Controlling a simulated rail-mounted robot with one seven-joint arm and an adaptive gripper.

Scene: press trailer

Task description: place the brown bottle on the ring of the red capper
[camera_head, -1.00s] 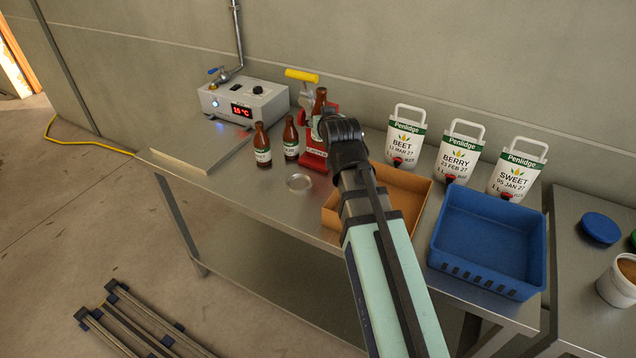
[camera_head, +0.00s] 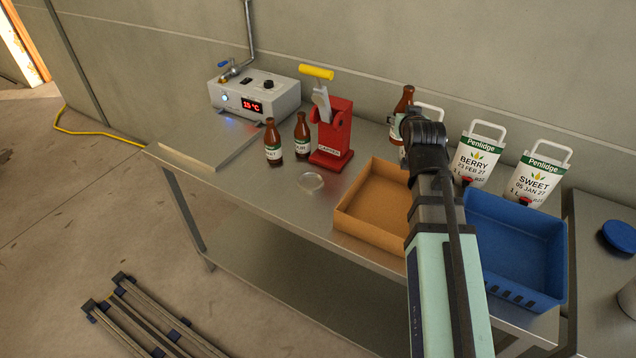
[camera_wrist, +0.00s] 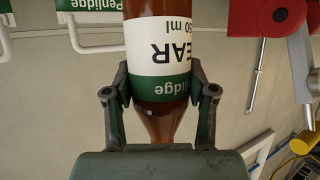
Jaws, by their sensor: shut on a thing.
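The brown bottle (camera_head: 407,100) with a white and green label is in my gripper (camera_head: 404,128), right of the capper and near the wall. In the wrist view, my gripper (camera_wrist: 160,82) is shut around the bottle (camera_wrist: 158,65) at its label, and the bottle appears upside down in that picture. The red capper (camera_head: 337,132) stands on the steel table with its yellow-handled lever (camera_head: 316,72) raised. Its ring cannot be made out. Part of the capper (camera_wrist: 262,17) shows at the upper right of the wrist view, apart from the bottle.
Two other brown bottles (camera_head: 273,143) (camera_head: 302,137) stand left of the capper. A round clear disc (camera_head: 311,182) lies in front. A cardboard tray (camera_head: 361,232) and blue crate (camera_head: 520,292) are at right. White pouches (camera_head: 479,153) line the wall. A grey control box (camera_head: 282,94) stands left.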

